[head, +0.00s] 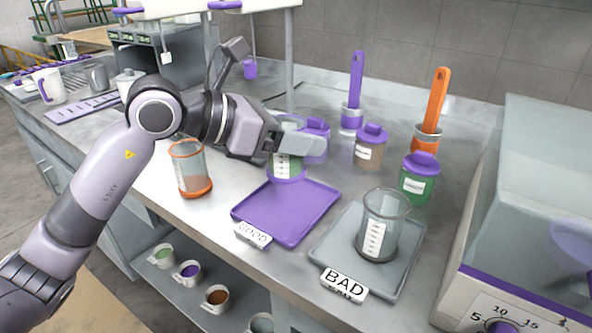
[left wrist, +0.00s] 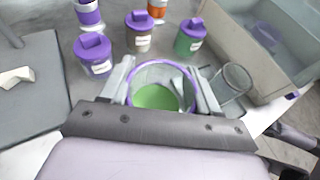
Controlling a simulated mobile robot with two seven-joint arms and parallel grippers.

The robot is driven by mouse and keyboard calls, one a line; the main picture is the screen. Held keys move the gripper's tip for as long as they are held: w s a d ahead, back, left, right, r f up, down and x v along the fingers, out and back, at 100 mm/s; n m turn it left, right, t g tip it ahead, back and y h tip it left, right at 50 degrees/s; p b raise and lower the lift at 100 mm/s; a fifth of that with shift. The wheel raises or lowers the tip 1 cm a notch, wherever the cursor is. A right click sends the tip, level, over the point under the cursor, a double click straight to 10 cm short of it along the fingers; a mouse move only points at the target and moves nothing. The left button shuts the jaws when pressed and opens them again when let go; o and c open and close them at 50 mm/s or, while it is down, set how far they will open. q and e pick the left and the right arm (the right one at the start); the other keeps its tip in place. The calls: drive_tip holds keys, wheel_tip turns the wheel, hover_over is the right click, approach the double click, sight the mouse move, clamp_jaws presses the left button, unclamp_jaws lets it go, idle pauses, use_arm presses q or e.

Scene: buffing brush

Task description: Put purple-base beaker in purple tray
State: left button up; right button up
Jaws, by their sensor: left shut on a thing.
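The purple-base beaker (head: 288,166) is upright with green contents, seen in the head view just above or at the back edge of the purple tray (head: 285,217); whether it touches the tray I cannot tell. My left gripper (head: 296,146) is shut on it, one finger showing across its side. In the left wrist view the beaker (left wrist: 160,92) shows its purple rim and green inside between the fingers. The purple tray is bare, with a "GOOD" label at its front.
An orange-base beaker (head: 190,170) stands left of the tray. A grey tray (head: 330,241) marked "BAD" holds a clear beaker (head: 380,228) to the right. Purple-lidded jars, one brown (head: 369,150), one green (head: 417,182), and two upright brushes stand behind. A large machine (head: 530,200) is at right.

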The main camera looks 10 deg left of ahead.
sight(296, 167)
use_arm(q)
drive_tip(key=shift+f, duration=3.05)
drive_tip(key=shift+b, duration=0.3)
drive_tip(key=shift+f, duration=0.25)
drive_tip(key=o, duration=1.1)
drive_tip(key=shift+r, duration=0.1)
drive_tip(key=shift+r, duration=0.1)
drive_tip(key=shift+r, duration=0.2)
drive_tip(key=v, duration=1.2)
drive_tip(key=shift+f+b, duration=0.25)
drive_tip(key=shift+b, duration=0.15)
